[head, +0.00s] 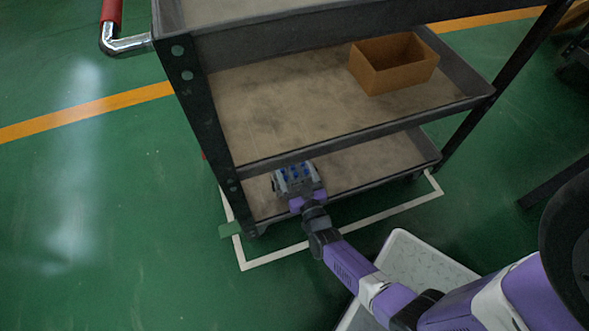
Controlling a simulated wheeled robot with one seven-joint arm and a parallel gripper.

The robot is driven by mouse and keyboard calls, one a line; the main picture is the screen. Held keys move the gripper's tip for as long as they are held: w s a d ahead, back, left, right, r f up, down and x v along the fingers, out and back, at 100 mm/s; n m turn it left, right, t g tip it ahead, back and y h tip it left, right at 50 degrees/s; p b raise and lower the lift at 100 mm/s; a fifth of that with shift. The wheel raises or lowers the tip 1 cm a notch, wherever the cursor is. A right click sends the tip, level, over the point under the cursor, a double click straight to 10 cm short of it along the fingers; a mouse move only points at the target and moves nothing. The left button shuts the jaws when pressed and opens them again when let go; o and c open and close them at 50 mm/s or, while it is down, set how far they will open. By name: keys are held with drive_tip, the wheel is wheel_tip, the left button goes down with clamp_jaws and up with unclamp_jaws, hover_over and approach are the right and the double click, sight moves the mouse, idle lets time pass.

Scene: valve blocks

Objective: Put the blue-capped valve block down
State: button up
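The blue-capped valve block (295,174) is a small grey block with blue caps on top. It shows at the left part of the cart's bottom shelf (365,165). My gripper (303,192) is at the near side of the block, its purple end right against it. The fingers are hidden by the block and the wrist, so I cannot see whether they are closed on it. I cannot tell whether the block rests on the shelf or is held just above it.
The dark metal cart has a middle shelf (290,110) above the block, with an open cardboard box (393,63) at its back right. Dark corner posts (205,115) frame the shelves. The bottom shelf is bare to the right of the block. White tape (340,230) marks the green floor.

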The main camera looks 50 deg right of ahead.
drive_tip(key=shift+d, duration=0.1)
drive_tip(key=o, duration=2.1)
drive_tip(key=shift+f, duration=0.1)
drive_tip(key=shift+s+a, duration=0.2)
drive_tip(key=p+v, duration=0.3)
drive_tip(key=v, duration=0.9)
drive_tip(key=s+a+r+n+y, duration=0.3)
drive_tip(key=s+a+r+y, duration=0.2)
drive_tip(key=s+a+r, duration=0.4)
drive_tip(key=s+a+r+n+y, duration=0.1)
drive_tip(key=s+r, duration=0.1)
drive_tip(key=r, duration=0.5)
drive_tip(key=s+a+r+n+y, duration=0.1)
drive_tip(key=s+a+r+y, duration=0.1)
drive_tip(key=r, duration=0.5)
drive_tip(key=s+a+r+n+y, duration=0.1)
drive_tip(key=r+y, duration=0.1)
drive_tip(key=r, duration=0.5)
drive_tip(key=shift+s+a+r+n, duration=0.1)
drive_tip(key=shift+s+a+n, duration=0.3)
